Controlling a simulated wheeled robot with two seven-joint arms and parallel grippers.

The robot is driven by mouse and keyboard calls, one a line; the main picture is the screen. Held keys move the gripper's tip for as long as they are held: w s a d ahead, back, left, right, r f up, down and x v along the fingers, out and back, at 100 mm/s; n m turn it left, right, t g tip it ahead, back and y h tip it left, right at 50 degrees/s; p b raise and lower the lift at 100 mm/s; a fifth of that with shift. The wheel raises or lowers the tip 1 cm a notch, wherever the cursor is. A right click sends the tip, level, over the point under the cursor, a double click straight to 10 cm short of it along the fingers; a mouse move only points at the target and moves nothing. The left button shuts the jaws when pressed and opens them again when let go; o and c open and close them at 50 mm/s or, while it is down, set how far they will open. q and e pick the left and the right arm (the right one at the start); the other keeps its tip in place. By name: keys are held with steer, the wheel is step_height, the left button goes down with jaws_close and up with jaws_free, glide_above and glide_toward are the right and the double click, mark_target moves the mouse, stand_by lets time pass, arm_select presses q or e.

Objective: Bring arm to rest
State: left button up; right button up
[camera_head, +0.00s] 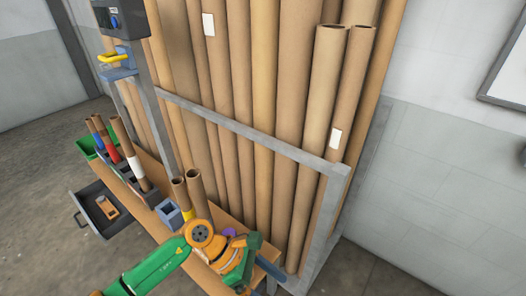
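One green and orange arm of mine comes in from the lower left and bends at an orange joint near the bottom middle. I take it as my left arm. Its dark gripper end (262,263) is over the right end of the wooden bench (154,218). The fingers are too small and hidden to tell whether they are open or shut, and I see nothing clearly held. My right arm and gripper are not in view.
Tall brown tubes (263,120) stand in a grey metal rack (250,133) behind the bench. Short tubes (197,190) stand on the bench near my arm. A drawer (97,208) is open at the left with a brown item (108,207) inside. A green bin (88,147) is beyond.

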arm_select(q)
steer(key=w+d+r+n+t+h, duration=0.1)
steer(key=w+d+n+t+h, duration=0.35)
steer(key=n, duration=0.85)
steer(key=w+a+f+n+t+h, duration=0.1)
steer(key=w+a+f+n+t, duration=0.3)
steer(key=n+t, duration=0.4)
steer(key=a+f+n+t+y, duration=0.2)
steer(key=a+f+n+y, duration=0.6)
steer(key=a+f+n, duration=0.5)
steer(key=s+a+f+n+g+y, duration=0.4)
steer(key=s+a+f+n+y, duration=0.1)
steer(key=s+f+n, duration=0.55)
steer(key=s+a+f+n+g+y, duration=0.1)
steer(key=s+a+f+n+g, duration=0.1)
steer(key=s, duration=0.8)
steer(key=s+a+f+n+g, duration=0.2)
steer(key=s+f+n+g, duration=0.2)
steer(key=s, duration=0.7)
steer(key=shift+s+f+n+y, duration=0.15)
steer(key=shift+f+n+y, duration=0.2)
steer(key=shift+n, duration=0.3)
